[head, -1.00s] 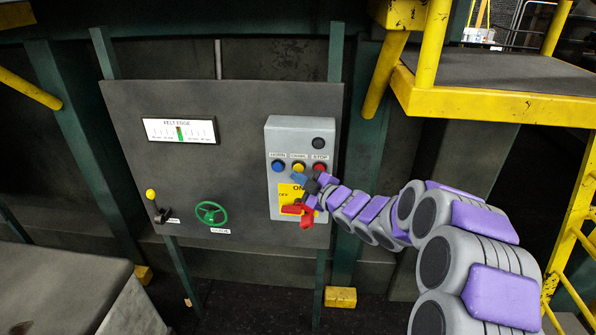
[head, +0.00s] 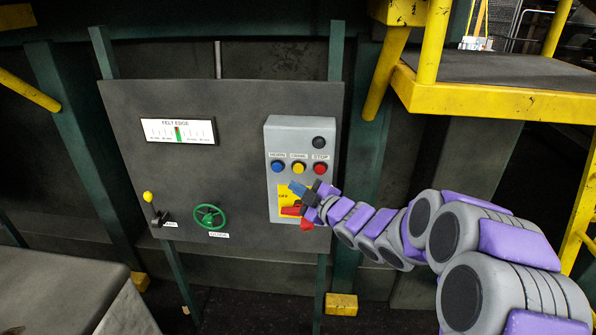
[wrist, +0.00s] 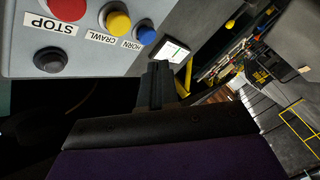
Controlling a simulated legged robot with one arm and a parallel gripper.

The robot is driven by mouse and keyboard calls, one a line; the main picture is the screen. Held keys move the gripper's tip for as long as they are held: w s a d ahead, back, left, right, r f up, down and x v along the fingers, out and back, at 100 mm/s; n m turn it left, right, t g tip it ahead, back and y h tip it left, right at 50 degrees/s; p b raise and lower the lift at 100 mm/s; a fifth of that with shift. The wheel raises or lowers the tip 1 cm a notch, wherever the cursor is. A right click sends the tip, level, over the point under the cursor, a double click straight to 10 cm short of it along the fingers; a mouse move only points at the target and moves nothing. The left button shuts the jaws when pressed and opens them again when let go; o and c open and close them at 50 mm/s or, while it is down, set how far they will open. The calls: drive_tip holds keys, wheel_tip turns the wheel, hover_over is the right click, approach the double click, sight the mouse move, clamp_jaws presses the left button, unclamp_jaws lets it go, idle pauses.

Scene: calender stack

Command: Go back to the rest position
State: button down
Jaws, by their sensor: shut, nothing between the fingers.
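My gripper (head: 299,189) is shut and empty, in front of the grey control box on the panel, just below its row of buttons. In the wrist view its dark fingers (wrist: 160,85) point up past the box face. The box (head: 273,202) carries blue (head: 278,167), yellow (head: 298,168) and red (head: 319,169) buttons and a black knob (head: 318,142). Below them is a yellow plate (head: 284,191) reading OFF, with a red handle (head: 290,211) on it, partly hidden by my gripper. Whether my gripper touches the handle I cannot tell.
The dark panel (head: 240,115) also holds a felt edge gauge (head: 179,131), a green handwheel (head: 209,216) and a yellow-knobbed lever (head: 150,198). A yellow-edged platform (head: 500,105) stands at upper right, above my arm. A grey block (head: 60,285) is at lower left.

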drive_tip(key=s+d+f+m+g+h+b, duration=0.1)
drive_tip(key=s+d+f+m+g+h, duration=0.15)
drive_tip(key=s+d+m+h, duration=0.5)
drive_tip(key=s+d+f+m+g+h+b, duration=0.1)
drive_tip(key=s+d+f+m+g+h, duration=0.2)
drive_tip(key=s+d, duration=0.5)
drive_tip(key=s+d+f+m+g, duration=0.1)
drive_tip(key=s+m+g, duration=0.3)
drive_tip(key=s, duration=1.2)
drive_tip(key=s+d+f+m+g+h, duration=0.1)
drive_tip(key=s+f+m+g, duration=0.2)
drive_tip(key=s, duration=1.3)
drive_tip(key=shift+s+d+m+g+b, duration=0.15)
drive_tip(key=shift+d+m+g+b, duration=0.35)
drive_tip(key=shift+g, duration=0.35)
drive_tip(key=shift+a+f+h, duration=0.1)
drive_tip(key=shift+h, duration=0.15)
